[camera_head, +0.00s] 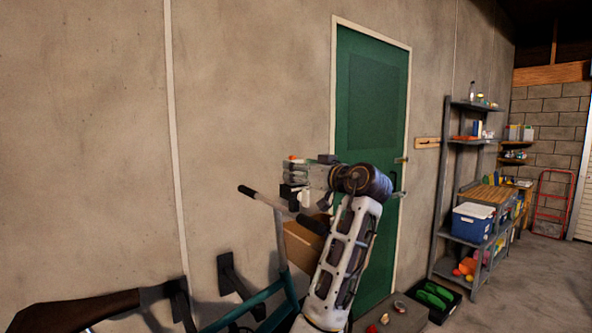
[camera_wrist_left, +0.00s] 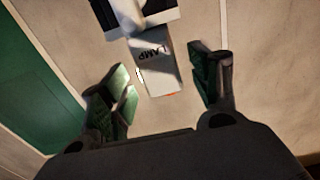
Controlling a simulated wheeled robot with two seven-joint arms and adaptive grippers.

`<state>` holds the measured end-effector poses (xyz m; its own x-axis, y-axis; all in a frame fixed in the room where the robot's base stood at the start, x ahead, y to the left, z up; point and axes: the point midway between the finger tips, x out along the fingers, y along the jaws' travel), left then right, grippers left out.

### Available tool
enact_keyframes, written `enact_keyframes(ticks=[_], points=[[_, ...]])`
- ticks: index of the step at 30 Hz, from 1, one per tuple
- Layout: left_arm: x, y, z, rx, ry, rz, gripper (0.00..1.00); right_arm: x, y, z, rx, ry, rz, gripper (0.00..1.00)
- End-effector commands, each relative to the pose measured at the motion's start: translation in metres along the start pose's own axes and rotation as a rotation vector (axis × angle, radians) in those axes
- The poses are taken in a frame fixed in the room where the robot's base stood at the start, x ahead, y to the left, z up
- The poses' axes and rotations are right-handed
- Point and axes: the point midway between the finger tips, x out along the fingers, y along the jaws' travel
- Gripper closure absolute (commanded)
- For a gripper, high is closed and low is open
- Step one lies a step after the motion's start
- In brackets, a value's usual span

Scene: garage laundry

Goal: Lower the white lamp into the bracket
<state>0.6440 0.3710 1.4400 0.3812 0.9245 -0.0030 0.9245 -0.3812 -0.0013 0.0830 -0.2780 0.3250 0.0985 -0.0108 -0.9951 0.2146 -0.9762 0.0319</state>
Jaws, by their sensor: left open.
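The white lamp (camera_wrist_left: 152,62), a box with the word LAMP on its face and an orange spot at one end, lies between the fingers of my left gripper (camera_wrist_left: 165,72) in the left wrist view. Both fingers are spread, with visible gaps beside the lamp. The lamp's other end meets a black and white part (camera_wrist_left: 135,14), which looks like the bracket. I cannot tell how deep it sits. In the head view the lamp (camera_head: 296,171) looks upright at the wall, above the black part (camera_head: 290,191), with my left gripper (camera_head: 314,174) at its right. My right gripper is not in view.
A bicycle with a teal frame (camera_head: 262,318) and black handlebar grips stands close below the gripper. A brown box (camera_head: 302,246) is behind my arm. The green door (camera_head: 370,110) is to the right, then a grey shelf (camera_head: 443,190). The wall left of the lamp is clear.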

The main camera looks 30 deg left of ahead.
Motion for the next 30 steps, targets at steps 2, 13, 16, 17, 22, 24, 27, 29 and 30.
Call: enact_keyframes(ticks=[2,13,16,17,22,24,27,29,30], points=[[-0.012,0.001,0.000,-0.001,0.001,0.003,0.38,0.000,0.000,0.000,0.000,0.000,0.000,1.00],[-0.066,0.000,0.000,-0.002,0.000,0.002,0.38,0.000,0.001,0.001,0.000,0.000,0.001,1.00],[-0.077,0.000,0.000,-0.001,0.000,0.001,0.38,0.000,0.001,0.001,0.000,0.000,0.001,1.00],[-0.079,0.000,0.000,-0.001,0.000,0.000,0.38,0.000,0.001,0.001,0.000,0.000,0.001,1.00],[-0.088,0.000,0.000,-0.001,0.000,0.001,0.38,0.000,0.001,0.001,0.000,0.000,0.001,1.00],[-0.089,0.000,0.000,-0.001,0.000,0.001,0.38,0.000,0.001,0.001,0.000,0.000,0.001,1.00],[-0.090,0.000,0.000,-0.001,0.000,0.000,0.38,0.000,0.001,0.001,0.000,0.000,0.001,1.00],[-0.090,0.000,0.000,-0.001,0.001,0.000,0.38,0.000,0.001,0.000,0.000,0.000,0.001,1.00],[-0.089,0.000,0.000,-0.001,0.001,0.000,0.38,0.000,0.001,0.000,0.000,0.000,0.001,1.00]])
